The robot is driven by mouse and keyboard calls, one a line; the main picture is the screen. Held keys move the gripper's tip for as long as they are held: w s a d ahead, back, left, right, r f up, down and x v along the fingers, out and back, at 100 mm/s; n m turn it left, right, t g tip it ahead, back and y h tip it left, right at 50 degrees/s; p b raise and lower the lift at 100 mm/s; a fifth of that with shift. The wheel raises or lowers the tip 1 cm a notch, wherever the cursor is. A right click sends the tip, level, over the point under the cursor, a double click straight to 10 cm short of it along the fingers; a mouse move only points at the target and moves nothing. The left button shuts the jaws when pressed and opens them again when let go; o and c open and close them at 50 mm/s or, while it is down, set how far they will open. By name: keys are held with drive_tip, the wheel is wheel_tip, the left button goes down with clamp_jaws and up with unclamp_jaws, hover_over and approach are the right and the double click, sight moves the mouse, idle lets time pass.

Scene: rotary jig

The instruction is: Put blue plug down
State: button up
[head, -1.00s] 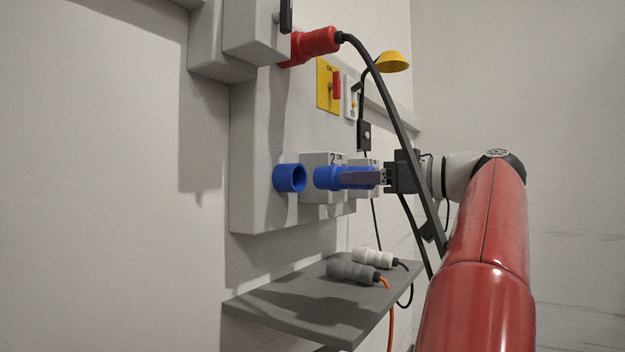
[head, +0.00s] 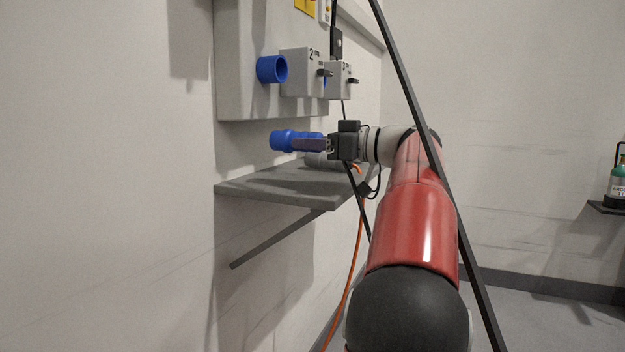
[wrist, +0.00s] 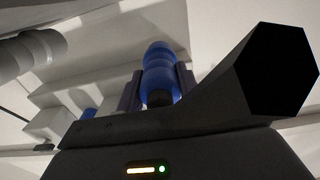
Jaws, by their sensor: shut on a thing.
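The blue plug (head: 284,140) is in my gripper (head: 309,145), held roughly level above the grey shelf (head: 245,188). My gripper is shut on it, and the plug's front end sticks out to the left. It looks apart from the shelf's top. In the wrist view the blue plug (wrist: 158,72) stands between my two fingers. The blue socket (head: 272,69) on the wall panel is above the plug and empty.
A grey plug (head: 318,160) lies on the shelf, partly hidden behind my gripper; an orange cable (head: 357,235) hangs from the shelf. The shelf's left part is bare. Switch boxes (head: 301,72) jut out above. A black bar (head: 412,120) crosses in front of my arm.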

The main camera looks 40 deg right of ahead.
sight(314, 186)
drive_tip(key=shift+f+b, duration=0.4)
drive_tip(key=shift+f, duration=2.65)
drive_tip(key=shift+f+b, duration=0.25)
drive_tip(key=shift+b, duration=0.05)
drive_tip(key=o, duration=1.2)
drive_tip(key=shift+r, duration=0.1)
drive_tip(key=shift+r, duration=0.1)
drive_tip(key=shift+s+d+p, duration=0.1)
drive_tip(key=shift+s+p, duration=0.1)
drive_tip(key=shift+p, duration=0.1)
drive_tip(key=v, duration=1.1)
drive_tip(key=shift+s+b, duration=0.3)
drive_tip(key=shift+d, duration=0.15)
